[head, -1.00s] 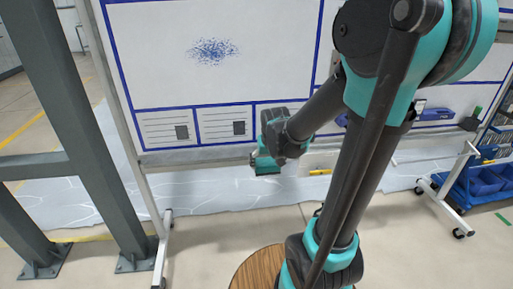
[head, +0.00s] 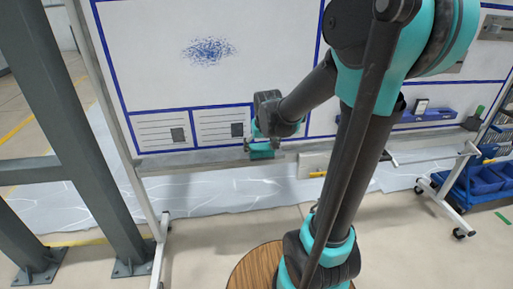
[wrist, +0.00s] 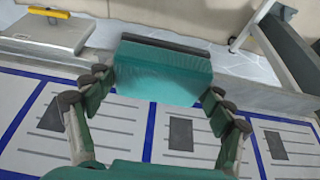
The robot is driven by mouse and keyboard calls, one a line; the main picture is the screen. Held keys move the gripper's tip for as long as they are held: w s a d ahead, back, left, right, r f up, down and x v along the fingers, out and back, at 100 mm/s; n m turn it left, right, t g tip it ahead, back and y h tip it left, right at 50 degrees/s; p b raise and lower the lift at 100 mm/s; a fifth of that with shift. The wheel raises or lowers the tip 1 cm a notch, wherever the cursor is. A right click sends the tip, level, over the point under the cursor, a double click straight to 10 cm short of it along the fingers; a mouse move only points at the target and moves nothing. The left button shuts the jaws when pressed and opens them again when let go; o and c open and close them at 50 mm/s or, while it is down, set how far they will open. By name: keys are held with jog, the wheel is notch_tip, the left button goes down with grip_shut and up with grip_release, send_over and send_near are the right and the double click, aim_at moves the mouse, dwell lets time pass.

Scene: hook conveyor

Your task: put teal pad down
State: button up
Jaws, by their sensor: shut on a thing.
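My gripper (wrist: 158,98) is shut on the teal pad (wrist: 165,72), a teal block with a dark strip along its far edge. The fingers hold it by its two sides. In the head view the pad (head: 262,153) shows small below my gripper (head: 262,143), in front of the whiteboard's ledge (head: 190,163). In the wrist view the pad overlaps the grey ledge (wrist: 250,95). I cannot tell whether it touches the ledge. The whiteboard (head: 130,60) has a patch of blue scribble (head: 208,50) at its upper middle.
A pale box with a yellow handle (head: 318,174) is right of the pad; it also shows in the wrist view (wrist: 40,32). A blue tray (head: 425,115) is on the right of the board. A grey post (head: 80,150) stands left. A blue cart (head: 485,183) is far right.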

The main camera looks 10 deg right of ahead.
jog(key=w+f, duration=0.1)
jog(key=w, duration=0.2)
jog(key=w+f, duration=0.1)
jog(key=w, duration=0.3)
jog(key=w+f, duration=0.1)
jog(key=w, duration=0.3)
jog(key=shift+f, duration=1.55)
jog(key=shift+w+f, duration=0.2)
jog(key=shift+f, duration=0.25)
jog(key=o, duration=1)
jog(key=shift+f, duration=0.15)
